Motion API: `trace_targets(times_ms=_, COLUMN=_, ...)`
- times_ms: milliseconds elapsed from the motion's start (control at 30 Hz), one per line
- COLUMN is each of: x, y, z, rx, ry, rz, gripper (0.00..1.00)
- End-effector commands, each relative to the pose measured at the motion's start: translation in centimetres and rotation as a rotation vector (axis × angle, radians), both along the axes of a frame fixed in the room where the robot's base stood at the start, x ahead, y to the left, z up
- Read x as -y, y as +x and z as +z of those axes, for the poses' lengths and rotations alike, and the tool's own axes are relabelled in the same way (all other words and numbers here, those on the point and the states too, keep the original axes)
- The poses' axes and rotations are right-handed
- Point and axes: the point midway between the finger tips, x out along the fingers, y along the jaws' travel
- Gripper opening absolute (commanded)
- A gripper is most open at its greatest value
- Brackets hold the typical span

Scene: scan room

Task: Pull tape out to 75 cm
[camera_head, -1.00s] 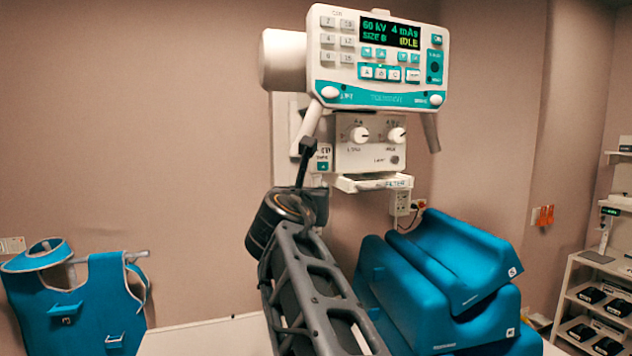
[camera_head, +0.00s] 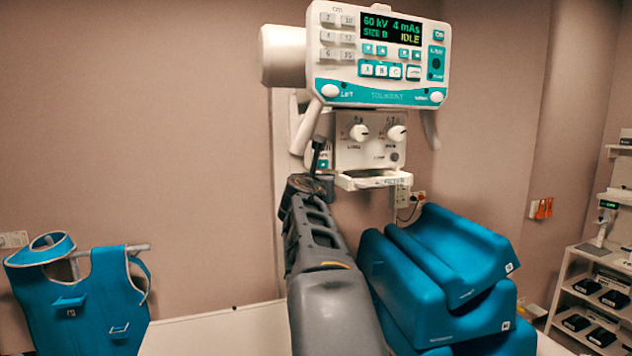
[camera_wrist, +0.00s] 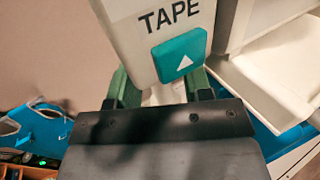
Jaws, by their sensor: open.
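The tape housing (camera_head: 323,162) is a small white box with a teal label at the lower left of the X-ray head. In the wrist view the tape housing (camera_wrist: 155,25) fills the top middle, with the word TAPE and a teal square with a white arrow. My gripper (camera_wrist: 162,88) is open just below it, its green fingers on either side of a pale piece under the housing. I cannot tell whether they touch that piece. In the head view my arm hides most of my gripper (camera_head: 318,150).
The control panel (camera_head: 378,55) reads IDLE above the collimator box (camera_head: 370,152). A white tray (camera_head: 374,181) juts out under it. Blue cushions (camera_head: 440,270) are stacked at the right. A blue apron (camera_head: 80,300) hangs at the left. A shelf (camera_head: 590,310) stands far right.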

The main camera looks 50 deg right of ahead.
Motion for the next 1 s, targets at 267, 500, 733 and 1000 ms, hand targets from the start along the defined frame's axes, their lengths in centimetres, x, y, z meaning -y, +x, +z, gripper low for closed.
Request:
trace_targets(times_ms=267, x=0.02, y=0.01, z=-0.01, rx=0.000, ry=0.000, rz=0.000, gripper=0.41)
trace_targets(times_ms=500, x=0.00, y=0.00, z=-0.01, rx=0.000, ry=0.000, rz=0.000, gripper=0.18)
trace_targets(times_ms=733, x=0.00, y=0.00, z=-0.01, rx=0.000, ry=0.000, rz=0.000, gripper=0.00)
trace_targets(times_ms=1000, x=0.00, y=0.00, z=-0.59, rx=-0.001, ry=0.001, rz=0.000, gripper=0.00)
